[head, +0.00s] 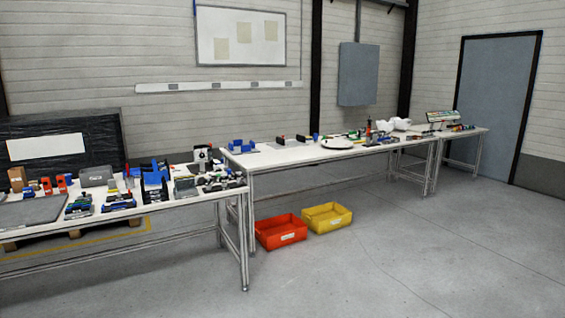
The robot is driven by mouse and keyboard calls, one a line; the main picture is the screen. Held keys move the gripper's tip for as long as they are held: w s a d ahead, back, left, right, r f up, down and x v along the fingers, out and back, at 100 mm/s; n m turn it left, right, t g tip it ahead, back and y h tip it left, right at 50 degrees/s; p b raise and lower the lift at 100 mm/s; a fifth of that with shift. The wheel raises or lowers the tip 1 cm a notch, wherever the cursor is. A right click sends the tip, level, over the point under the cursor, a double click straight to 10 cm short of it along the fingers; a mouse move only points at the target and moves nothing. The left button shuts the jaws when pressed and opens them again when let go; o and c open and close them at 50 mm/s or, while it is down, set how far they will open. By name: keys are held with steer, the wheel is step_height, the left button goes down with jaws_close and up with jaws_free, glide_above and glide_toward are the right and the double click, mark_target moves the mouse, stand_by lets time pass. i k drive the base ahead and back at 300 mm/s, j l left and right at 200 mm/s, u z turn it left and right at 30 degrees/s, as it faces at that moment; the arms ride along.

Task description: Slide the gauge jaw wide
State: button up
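I see only the head view, from some distance. My gripper is not in this view. I cannot pick out the gauge or its jaw with certainty, because the items on the tables are small here. An upright black and white device (202,154) stands at the back right of the near left table (170,207). A cluster of small dark and grey parts lies just in front of it. A blue holder (154,183) stands to the left of that cluster.
A long white table (290,156) along the wall carries small tools, a round white plate (336,143) and white shells (385,125). A red bin (281,232) and a yellow bin (327,217) stand on the floor. The floor at the front right is clear.

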mark_target(281, 140)
steer(key=i+z, duration=0.5)
steer(key=i, duration=1.65)
steer(key=i+u, duration=0.1)
steer(key=i, duration=1.2)
steer(key=i+u, duration=0.15)
steer(key=i, duration=1.15)
steer(key=i+j+z, duration=0.1)
steer(key=i, duration=0.25)
steer(key=i+j, duration=0.2)
steer(key=i, duration=0.2)
steer(key=i+j+z, duration=0.15)
steer(key=i, duration=0.2)
steer(key=i+j+z, duration=0.2)
steer(key=i+j, duration=0.35)
steer(key=j, duration=0.15)
